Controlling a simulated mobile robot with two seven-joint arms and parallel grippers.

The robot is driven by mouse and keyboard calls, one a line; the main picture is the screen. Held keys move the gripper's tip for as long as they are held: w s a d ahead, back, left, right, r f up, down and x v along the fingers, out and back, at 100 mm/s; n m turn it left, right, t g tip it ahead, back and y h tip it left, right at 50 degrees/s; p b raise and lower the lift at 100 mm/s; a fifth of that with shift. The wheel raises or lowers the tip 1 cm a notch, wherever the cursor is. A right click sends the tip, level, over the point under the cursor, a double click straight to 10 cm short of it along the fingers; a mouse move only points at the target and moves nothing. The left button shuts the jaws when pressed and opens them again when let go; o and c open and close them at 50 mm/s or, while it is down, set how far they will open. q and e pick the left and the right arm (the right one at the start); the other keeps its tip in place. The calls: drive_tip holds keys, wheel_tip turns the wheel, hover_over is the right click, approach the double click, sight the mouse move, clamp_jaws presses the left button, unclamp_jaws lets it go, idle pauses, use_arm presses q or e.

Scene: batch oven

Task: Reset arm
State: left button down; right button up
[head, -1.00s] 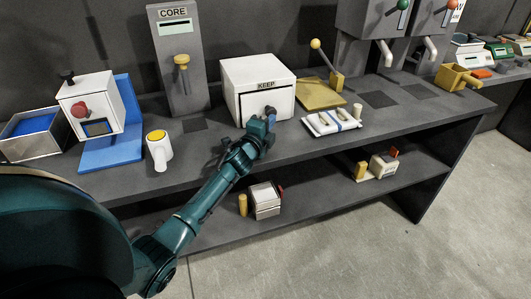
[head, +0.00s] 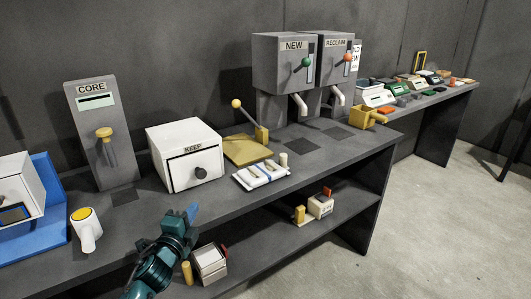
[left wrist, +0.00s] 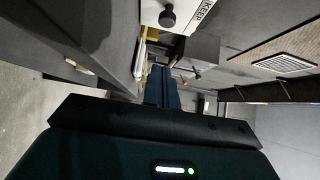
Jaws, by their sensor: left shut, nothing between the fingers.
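My left gripper (head: 191,212) shows in the head view at the bench's front edge, below the KEEP box (head: 185,155). Its blue fingers are shut with nothing between them and point up and away. It is apart from the KEEP box and its dark knob (head: 200,172). In the left wrist view the shut blue fingers (left wrist: 161,88) point away from the camera, and the KEEP box's white front (left wrist: 192,12) is at the top. My right gripper is in neither view.
The CORE stand (head: 104,150) is behind. A yellow lever press (head: 247,149) and a white tray (head: 262,176) are to the right. The lower shelf holds a small box (head: 209,262). Open floor (head: 440,220) lies at right.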

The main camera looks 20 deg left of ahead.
use_arm(q)
drive_tip(key=s+d+f+n+g+h, duration=0.1)
drive_tip(key=s+d+f+n, duration=0.3)
drive_tip(key=s, duration=0.4)
drive_tip(key=s+d+f+n+g+h, duration=0.2)
drive_tip(key=s+d+f+n+g, duration=0.2)
drive_tip(key=s+d, duration=0.5)
drive_tip(key=s+d+f+n+g+h+p, duration=0.1)
drive_tip(key=s+d+f+n+g, duration=0.1)
drive_tip(key=s+d+f+n, duration=0.4)
drive_tip(key=s, duration=0.2)
drive_tip(key=shift+s+d+f+h, duration=0.2)
drive_tip(key=shift+s+f+h, duration=0.1)
drive_tip(key=shift+f, duration=0.05)
